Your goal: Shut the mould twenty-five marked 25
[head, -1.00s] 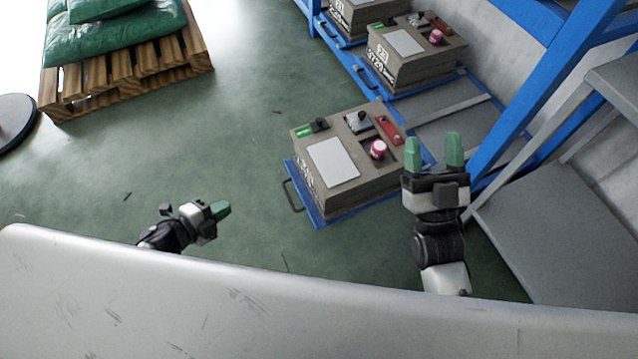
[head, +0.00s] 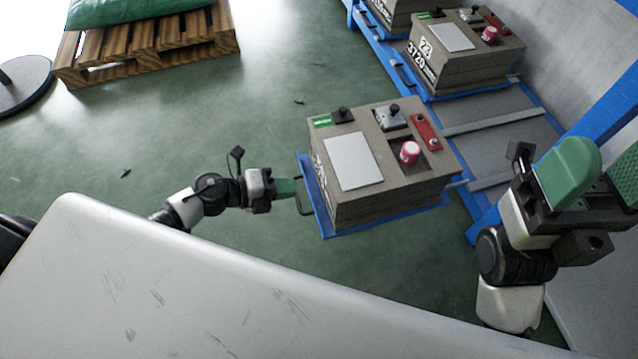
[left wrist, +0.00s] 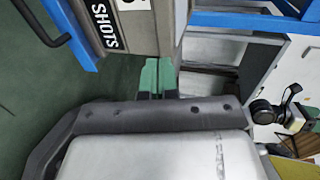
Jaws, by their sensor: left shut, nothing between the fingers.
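A grey-brown box-shaped mould (head: 400,190) sits on a blue pull-out tray (head: 316,205) that stands out from the rack. Its top carries a pale plate, a green label, a red-and-white knob and a black knob. I cannot read its number; the left wrist view shows "SHOTS" on its side (left wrist: 142,30). A dark handle (head: 304,196) is on the tray's front. My left gripper (head: 287,188) is shut and empty, its green tips close to the handle; contact is unclear. In the left wrist view the tips (left wrist: 159,76) are together. My right gripper (head: 595,180) is open, right of the mould.
Another mould (head: 462,60), marked 3720, stands on the blue rack behind, with one more beyond it. A blue upright (head: 600,115) is close to my right gripper. A wooden pallet (head: 150,50) with green sacks is at the back left.

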